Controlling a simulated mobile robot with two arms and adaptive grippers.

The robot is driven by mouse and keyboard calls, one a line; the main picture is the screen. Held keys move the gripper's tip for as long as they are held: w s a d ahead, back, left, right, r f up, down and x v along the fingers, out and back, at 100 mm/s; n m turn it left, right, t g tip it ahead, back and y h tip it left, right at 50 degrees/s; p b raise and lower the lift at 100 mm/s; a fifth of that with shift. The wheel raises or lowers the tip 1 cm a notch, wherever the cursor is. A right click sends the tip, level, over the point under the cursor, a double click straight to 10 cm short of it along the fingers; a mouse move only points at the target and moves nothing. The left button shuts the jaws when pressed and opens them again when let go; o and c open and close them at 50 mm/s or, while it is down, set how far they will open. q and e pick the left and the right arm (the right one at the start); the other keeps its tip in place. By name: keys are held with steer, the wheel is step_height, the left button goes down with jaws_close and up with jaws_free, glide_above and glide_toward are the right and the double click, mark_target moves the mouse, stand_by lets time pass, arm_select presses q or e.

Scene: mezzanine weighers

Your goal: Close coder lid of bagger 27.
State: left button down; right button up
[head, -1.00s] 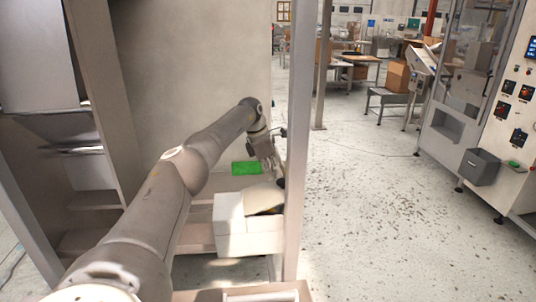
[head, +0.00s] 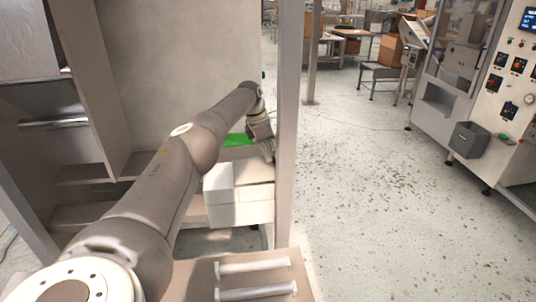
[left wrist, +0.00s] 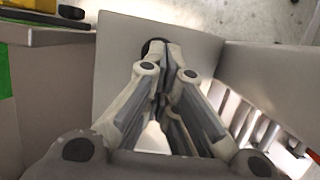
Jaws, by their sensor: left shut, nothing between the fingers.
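The coder is a pale box (head: 238,213) low inside the frame, just left of the front post. Its lid (head: 250,171) lies about flat across the top of the box; whether it is fully seated I cannot tell. My left gripper (head: 268,158) is at the lid's far right end, fingers pointing down. In the left wrist view the gripper (left wrist: 160,52) is shut and empty, its fingertips over a plain pale panel (left wrist: 116,42). Whether they touch it I cannot tell. My left forearm hides part of the area left of the box. My right gripper is out of view.
A green pad (head: 238,139) lies behind the box. An upright post (head: 288,120) stands close right of my gripper. Shelves (head: 85,188) are at the left. Open floor (head: 380,200) lies right of the post, with a control cabinet (head: 505,100) beyond.

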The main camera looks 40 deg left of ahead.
arm_select(q)
steer(key=shift+w+d+f+b, duration=0.3)
steer(key=shift+w+d+f, duration=0.1)
steer(key=shift+f, duration=0.15)
steer(key=shift+s+r, duration=0.1)
steer(key=shift+a, duration=0.1)
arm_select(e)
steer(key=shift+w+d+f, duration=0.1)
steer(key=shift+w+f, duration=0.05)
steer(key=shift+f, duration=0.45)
arm_select(q)
step_height(320, 180, up, 4)
steer(key=p, duration=0.4)
steer(key=shift+r, duration=0.2)
steer(key=shift+w+b+v, duration=0.2)
steer(key=shift+b+v, duration=0.5)
steer(key=shift+v, duration=0.45)
step_height(320, 180, up, 8)
steer(key=b, duration=0.1)
steer(key=shift+d+f, duration=0.2)
steer(key=shift+d, duration=0.25)
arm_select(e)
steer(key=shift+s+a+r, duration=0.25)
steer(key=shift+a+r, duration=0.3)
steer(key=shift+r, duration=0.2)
